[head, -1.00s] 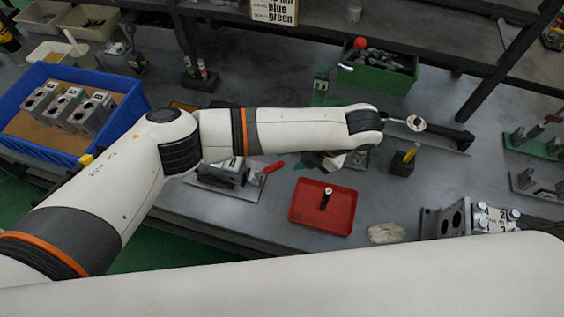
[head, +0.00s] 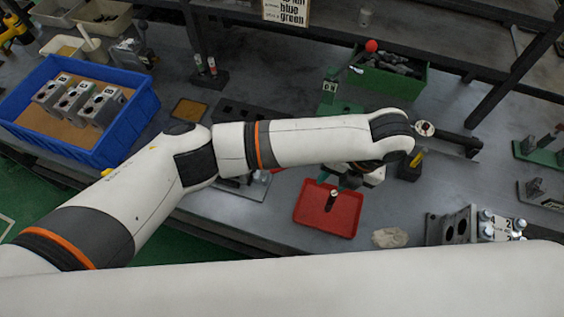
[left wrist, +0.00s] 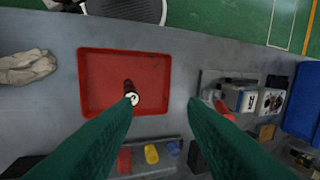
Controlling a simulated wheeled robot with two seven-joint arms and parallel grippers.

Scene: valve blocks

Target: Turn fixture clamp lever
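The fixture (head: 246,188) is a grey plate behind the red tray's left side in the head view, mostly hidden by my left arm. In the left wrist view the fixture (left wrist: 244,98) is at the right, with a grey valve block on it and a red clamp lever (left wrist: 224,109) at its near side, partly behind a finger. My left gripper (head: 350,180) is above the back edge of the red tray, apart from the lever. Its green fingers (left wrist: 160,105) are spread wide in the wrist view, with nothing between them. My right gripper is not in view.
The red tray (head: 312,222) holds a dark upright pin with a pale top (head: 333,194). A blue crate (head: 128,138) with valve blocks is at left. A pale cloth (head: 389,237) lies right of the tray.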

